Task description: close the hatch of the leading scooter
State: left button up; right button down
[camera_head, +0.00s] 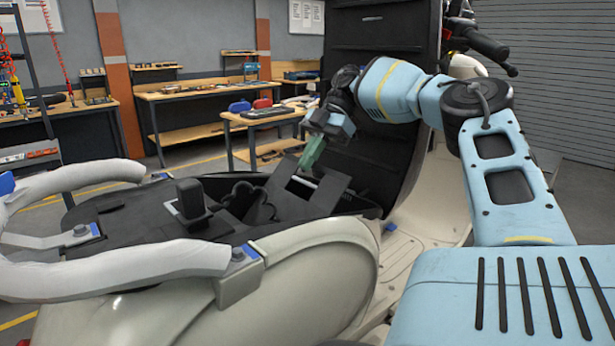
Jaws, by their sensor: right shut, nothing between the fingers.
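The scooter (305,265) has a cream body and stands in front of me, with its black seat panel (385,55) raised upright. In its open dark compartment, a small dark grey flap (328,190) that looks like the hatch is tilted up. A dark opening shows beside it, but its exact angle is hard to tell. My right gripper (312,154), with greenish fingers, is shut and empty just above the flap, pointing down. I cannot tell whether the fingertips touch it. My left gripper is not in view.
A pale curved grab rail (110,270) surrounds the rear of the compartment. A black block (193,198) stands up inside it. The handlebar (487,44) is at upper right. Workbenches (185,95) with tools line the back wall, with open floor before them.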

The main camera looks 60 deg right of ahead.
jog(key=shift+s+a+r, duration=0.3)
jog(key=shift+a+r, duration=0.1)
jog(key=shift+r, duration=0.25)
jog(key=s+a, duration=0.2)
jog(key=a, duration=0.1)
jog(key=s+a+p, duration=0.1)
jog(key=s+a, duration=0.2)
jog(key=a, duration=0.1)
jog(key=s+a+r+p, duration=0.1)
jog(key=s+a, duration=0.2)
jog(key=a, duration=0.1)
jog(key=shift+a, duration=0.1)
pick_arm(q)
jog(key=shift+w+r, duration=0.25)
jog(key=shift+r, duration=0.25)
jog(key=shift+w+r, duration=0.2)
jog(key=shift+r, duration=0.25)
pick_arm(e)
jog(key=shift+s+a, duration=0.4)
jog(key=shift+a, duration=0.1)
